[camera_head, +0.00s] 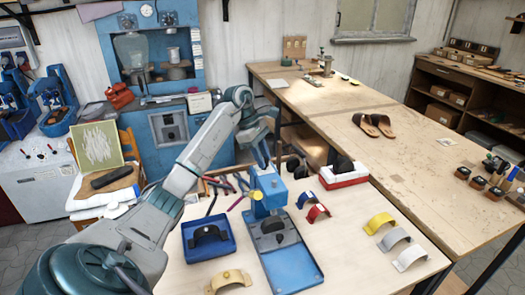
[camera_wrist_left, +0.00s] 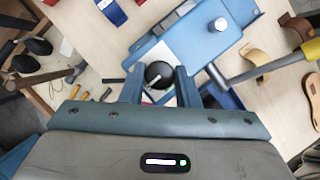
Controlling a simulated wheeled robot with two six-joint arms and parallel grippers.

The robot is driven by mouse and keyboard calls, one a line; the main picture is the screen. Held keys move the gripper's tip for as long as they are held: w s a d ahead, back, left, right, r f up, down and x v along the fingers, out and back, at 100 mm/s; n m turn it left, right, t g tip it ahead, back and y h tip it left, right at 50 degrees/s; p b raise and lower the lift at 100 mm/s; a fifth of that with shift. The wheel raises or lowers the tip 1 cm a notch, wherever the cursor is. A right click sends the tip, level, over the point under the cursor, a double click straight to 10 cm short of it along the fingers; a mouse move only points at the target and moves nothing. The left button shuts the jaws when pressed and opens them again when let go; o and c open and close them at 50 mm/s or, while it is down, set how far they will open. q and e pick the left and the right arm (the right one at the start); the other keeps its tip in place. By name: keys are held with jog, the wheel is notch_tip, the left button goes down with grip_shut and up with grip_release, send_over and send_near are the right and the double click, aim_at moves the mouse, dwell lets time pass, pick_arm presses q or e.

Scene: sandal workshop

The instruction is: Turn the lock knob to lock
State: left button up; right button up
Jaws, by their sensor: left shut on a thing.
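The blue press (camera_head: 268,188) stands on the near workbench, with its flat base plate (camera_head: 290,265) toward me. A round black knob (camera_wrist_left: 158,73) with a pale line across it shows in the left wrist view, at the press. It appears to be the lock knob. My left gripper (camera_head: 264,166) points down at the press head from above. In the left wrist view its fingers (camera_wrist_left: 158,88) are closed around the knob, one on each side. The knob is hidden in the head view. The right gripper is not in view.
Red and blue straps (camera_head: 317,213) lie to the right. Bare bench lies beyond them, before the yellow strap (camera_head: 379,222).

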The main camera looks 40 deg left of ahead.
pick_arm(q)
jog(key=shift+a+r, duration=0.1)
jog(key=shift+r, duration=0.1)
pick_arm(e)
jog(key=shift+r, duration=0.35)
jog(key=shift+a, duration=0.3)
pick_arm(q)
jog(key=o, duration=1)
jog(key=shift+f, duration=0.1)
jog(key=shift+c, duration=0.2)
